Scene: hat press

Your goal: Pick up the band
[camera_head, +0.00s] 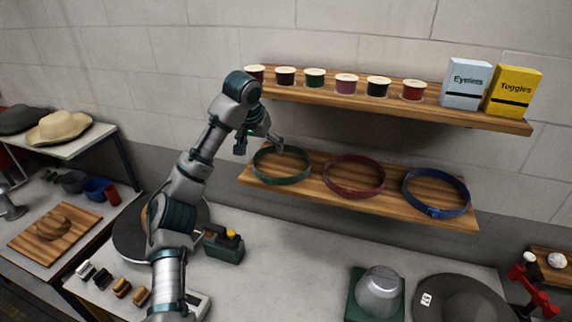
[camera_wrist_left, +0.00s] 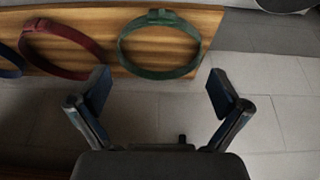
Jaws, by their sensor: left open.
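Three ring-shaped bands lie in a row on the lower wooden shelf. The green band (camera_head: 283,181) is at the left, the dark red band (camera_head: 353,194) in the middle and the blue band (camera_head: 434,212) at the right. My left gripper (camera_head: 261,143) is open and empty, close to the green band at the shelf's left end. In the left wrist view the green band (camera_wrist_left: 160,75) lies beyond the two spread fingertips (camera_wrist_left: 161,90), apart from them. The red band (camera_wrist_left: 75,75) is to its left there, with the blue one at the edge. My right gripper is out of view.
An upper shelf (camera_head: 430,113) with several spools and two boxes hangs above the lower shelf (camera_head: 380,213).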

